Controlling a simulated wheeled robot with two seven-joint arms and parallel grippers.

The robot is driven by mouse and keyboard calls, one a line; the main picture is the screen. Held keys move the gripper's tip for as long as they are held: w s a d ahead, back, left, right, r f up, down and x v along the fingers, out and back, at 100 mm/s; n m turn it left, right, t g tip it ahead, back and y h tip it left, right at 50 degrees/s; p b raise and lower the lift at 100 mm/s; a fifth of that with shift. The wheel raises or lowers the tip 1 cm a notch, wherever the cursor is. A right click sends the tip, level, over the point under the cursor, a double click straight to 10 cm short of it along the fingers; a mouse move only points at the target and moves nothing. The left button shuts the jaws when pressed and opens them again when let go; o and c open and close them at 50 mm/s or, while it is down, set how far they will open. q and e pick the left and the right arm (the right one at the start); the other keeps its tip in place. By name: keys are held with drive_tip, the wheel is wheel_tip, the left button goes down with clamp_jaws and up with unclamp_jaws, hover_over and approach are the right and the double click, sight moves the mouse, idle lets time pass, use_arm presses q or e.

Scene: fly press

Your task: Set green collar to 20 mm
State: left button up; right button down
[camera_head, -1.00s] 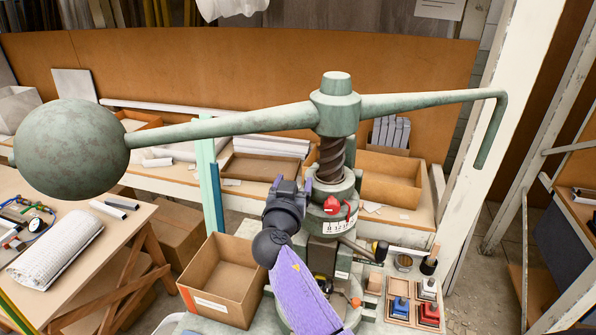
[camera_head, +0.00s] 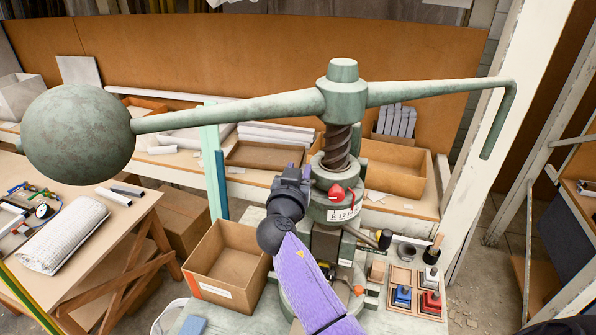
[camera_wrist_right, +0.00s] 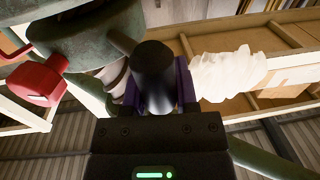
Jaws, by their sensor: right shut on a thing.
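The fly press carries a green collar (camera_head: 325,206) around the lower end of its screw (camera_head: 336,147), with a white number scale and a red knob (camera_head: 338,192) on its front. The scale's figures are too small to read surely. My right gripper (camera_head: 301,172) is at the collar's left side. In the right wrist view, my right gripper (camera_wrist_right: 157,85) is shut on a dark round handle (camera_wrist_right: 154,70) between its purple fingers. The green collar (camera_wrist_right: 75,25) and red knob (camera_wrist_right: 35,80) are at upper left there. My left gripper is in neither view.
The press's long arm (camera_head: 230,114) with a heavy ball (camera_head: 78,134) spans above my arm. A cardboard box (camera_head: 214,289) stands left of the press. Small trays with blue and red blocks (camera_head: 430,303) and a black-ended bar (camera_head: 383,239) are at right.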

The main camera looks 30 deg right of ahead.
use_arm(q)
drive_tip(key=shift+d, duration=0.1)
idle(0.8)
use_arm(e)
drive_tip(key=shift+s+d+f+n+t+y, duration=0.1)
drive_tip(key=shift+s+n+t+y, duration=0.8)
drive_tip(key=shift+s, duration=0.35)
drive_tip(key=shift+c, duration=1.8)
unclamp_jaws()
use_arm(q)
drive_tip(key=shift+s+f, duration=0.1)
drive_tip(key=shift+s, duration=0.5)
